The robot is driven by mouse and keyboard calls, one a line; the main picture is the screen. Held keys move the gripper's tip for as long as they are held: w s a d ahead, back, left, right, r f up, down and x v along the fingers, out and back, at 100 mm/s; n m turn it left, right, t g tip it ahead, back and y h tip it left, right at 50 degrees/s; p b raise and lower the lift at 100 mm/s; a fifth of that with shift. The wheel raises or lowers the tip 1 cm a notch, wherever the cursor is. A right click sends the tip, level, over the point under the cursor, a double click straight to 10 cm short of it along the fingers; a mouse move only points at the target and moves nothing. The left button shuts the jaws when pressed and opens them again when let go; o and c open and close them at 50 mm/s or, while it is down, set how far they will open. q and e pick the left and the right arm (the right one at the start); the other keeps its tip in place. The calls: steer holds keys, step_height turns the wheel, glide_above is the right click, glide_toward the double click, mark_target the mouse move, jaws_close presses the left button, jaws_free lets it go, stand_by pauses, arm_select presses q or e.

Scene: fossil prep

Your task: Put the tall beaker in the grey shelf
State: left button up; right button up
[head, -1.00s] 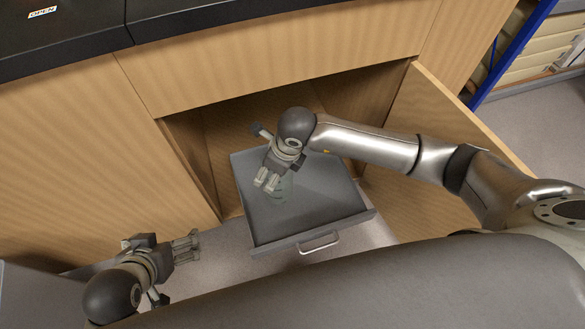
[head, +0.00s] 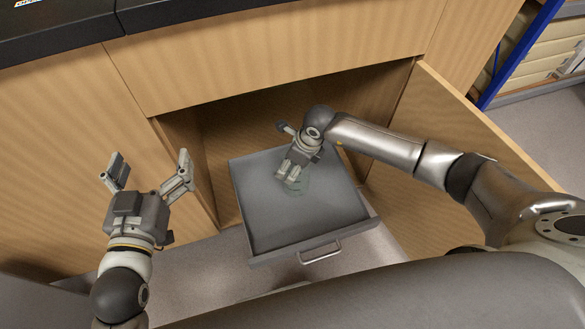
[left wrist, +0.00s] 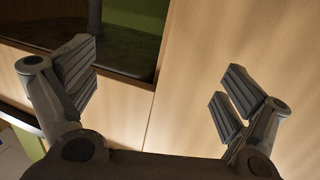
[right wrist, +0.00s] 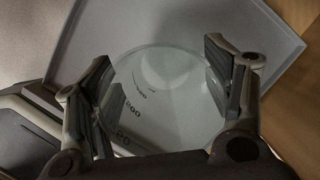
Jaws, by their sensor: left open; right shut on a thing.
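The tall beaker (head: 299,187) is clear glass with printed markings, faint in the head view. It fills the middle of the right wrist view (right wrist: 165,90), where I look down on it. My right gripper (head: 288,179) is shut on the beaker, with one finger on each side. The grey shelf (head: 262,228) is a pulled-out tray with a front handle, in the open cabinet. The beaker is over the shelf's surface; I cannot tell whether its base touches. My left gripper (head: 151,160) is open and empty, left of the shelf, in front of the wood cabinet.
The open cabinet door (head: 440,150) stands right of the shelf, beyond my right arm. A dark countertop (head: 60,55) runs above the cabinet. A blue-framed rack (head: 515,55) is at the far right. Most of the shelf's surface is free.

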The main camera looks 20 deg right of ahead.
arm_select(q)
steer(key=shift+d+r+t+h+b, duration=0.25)
steer(key=shift+r+t, duration=0.4)
steer(key=shift+r, duration=0.5)
steer(key=shift+d+r+t+h+b, duration=0.1)
steer(key=shift+r+t+h, duration=0.15)
steer(key=shift+r+t, duration=0.65)
arm_select(e)
steer(key=shift+f, duration=1.2)
arm_select(q)
steer(key=shift+r, duration=0.25)
arm_select(e)
steer(key=shift+f, duration=0.1)
steer(key=o, duration=1.2)
arm_select(q)
steer(key=shift+r, duration=0.2)
steer(key=shift+f, duration=0.1)
